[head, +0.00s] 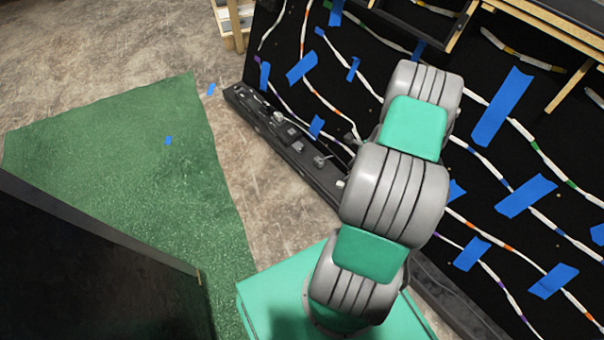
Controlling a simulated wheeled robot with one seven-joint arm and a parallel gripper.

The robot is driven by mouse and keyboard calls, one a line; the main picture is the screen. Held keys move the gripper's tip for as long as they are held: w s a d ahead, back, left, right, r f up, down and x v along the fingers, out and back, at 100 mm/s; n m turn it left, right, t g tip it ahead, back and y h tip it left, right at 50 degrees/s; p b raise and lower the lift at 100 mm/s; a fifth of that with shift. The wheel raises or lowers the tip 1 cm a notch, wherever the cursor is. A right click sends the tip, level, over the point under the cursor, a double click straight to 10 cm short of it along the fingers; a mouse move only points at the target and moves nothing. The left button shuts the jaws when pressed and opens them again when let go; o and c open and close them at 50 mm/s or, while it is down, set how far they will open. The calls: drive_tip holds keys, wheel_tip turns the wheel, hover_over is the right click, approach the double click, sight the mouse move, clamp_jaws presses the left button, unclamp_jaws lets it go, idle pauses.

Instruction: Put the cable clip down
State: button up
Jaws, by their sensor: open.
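My arm reaches up across the black console panel (375,30) in the head view. My gripper is not visible; the arm's own links hide the area beyond them. Several small grey pieces lie on the dark ledge (240,98) along the panel's foot, one of them a light grey piece (320,161). They are too small to tell whether any is the cable clip. I cannot make out the cable clip or whether anything is held.
White cables with coloured bands and blue tape strips (502,106) cover the panel. A green mat (110,150) lies on the bare floor (100,50) at left, with small blue scraps nearby. A dark box-like surface (90,270) fills the lower left.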

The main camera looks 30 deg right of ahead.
drive_tip(key=w+a+r+n+g, duration=0.1)
drive_tip(key=w+a+r+n, duration=0.1)
drive_tip(key=a+r+n, duration=0.55)
drive_tip(key=w+a+r+n, duration=0.3)
drive_tip(key=a+r+n, duration=0.15)
drive_tip(key=r, duration=0.55)
drive_tip(key=s+a+r+n+h, duration=0.1)
drive_tip(key=s+a+r+n, duration=1.2)
drive_tip(key=a+n, duration=0.2)
drive_tip(key=shift+a, duration=0.75)
drive_tip(key=shift+s, duration=0.1)
